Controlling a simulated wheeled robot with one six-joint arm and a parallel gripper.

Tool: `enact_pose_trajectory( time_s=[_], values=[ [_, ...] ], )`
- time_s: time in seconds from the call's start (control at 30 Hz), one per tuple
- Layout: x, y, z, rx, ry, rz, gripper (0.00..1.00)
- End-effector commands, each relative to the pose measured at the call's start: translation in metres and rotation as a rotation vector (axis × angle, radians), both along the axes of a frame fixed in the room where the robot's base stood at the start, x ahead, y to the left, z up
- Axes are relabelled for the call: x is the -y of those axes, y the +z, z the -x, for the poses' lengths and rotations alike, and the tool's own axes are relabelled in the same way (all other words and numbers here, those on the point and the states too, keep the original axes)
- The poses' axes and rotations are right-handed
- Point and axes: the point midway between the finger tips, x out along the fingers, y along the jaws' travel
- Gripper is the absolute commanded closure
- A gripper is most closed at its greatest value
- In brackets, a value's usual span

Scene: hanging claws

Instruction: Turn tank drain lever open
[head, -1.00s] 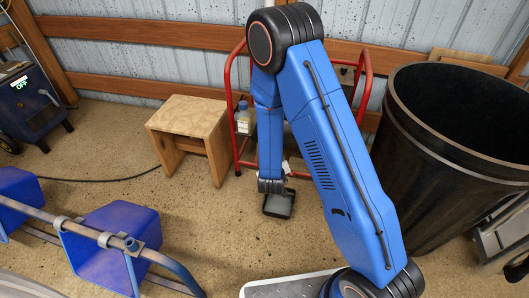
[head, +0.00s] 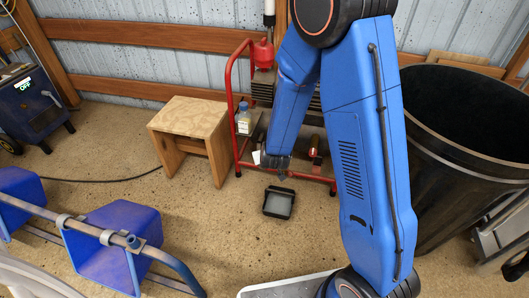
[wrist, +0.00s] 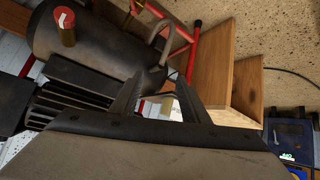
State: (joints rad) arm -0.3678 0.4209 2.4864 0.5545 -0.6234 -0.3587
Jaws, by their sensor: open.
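The dark tank (wrist: 90,45) fills the upper left of the wrist view. A brass fitting with a red top (wrist: 66,26) sticks out from it; this looks like the drain valve, but I cannot tell its lever position. In the head view a small brass and red part (head: 314,148) shows low on the red-framed cart (head: 232,95), right of my gripper (head: 276,165). My forearm hides much of the tank there. In the wrist view my gripper (wrist: 155,98) has its fingers apart with nothing between them, and it is away from the fitting.
A black pan (head: 278,203) lies on the floor below my gripper. A wooden stool (head: 190,130) stands left of the cart, with a bottle (head: 243,120) between. A large black bin (head: 470,150) stands at the right. Blue bins on a rail (head: 110,240) are at the left front.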

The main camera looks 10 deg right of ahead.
Motion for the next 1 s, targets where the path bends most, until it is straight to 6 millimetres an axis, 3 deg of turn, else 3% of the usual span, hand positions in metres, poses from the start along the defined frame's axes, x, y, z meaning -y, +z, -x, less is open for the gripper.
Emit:
enact_pose_trajectory(
  time_s=[0.2, 0.6, 0.8, 1.0],
  values=[
    [0.0, 0.014, 0.003, -0.013, 0.005, -0.026, 0.58],
    [0.0, 0.017, 0.004, -0.018, 0.006, -0.032, 0.58],
    [0.006, 0.013, -0.001, -0.019, 0.004, -0.051, 1.0],
    [0.025, -0.004, -0.021, -0.036, 0.005, -0.143, 1.0]
  ],
)
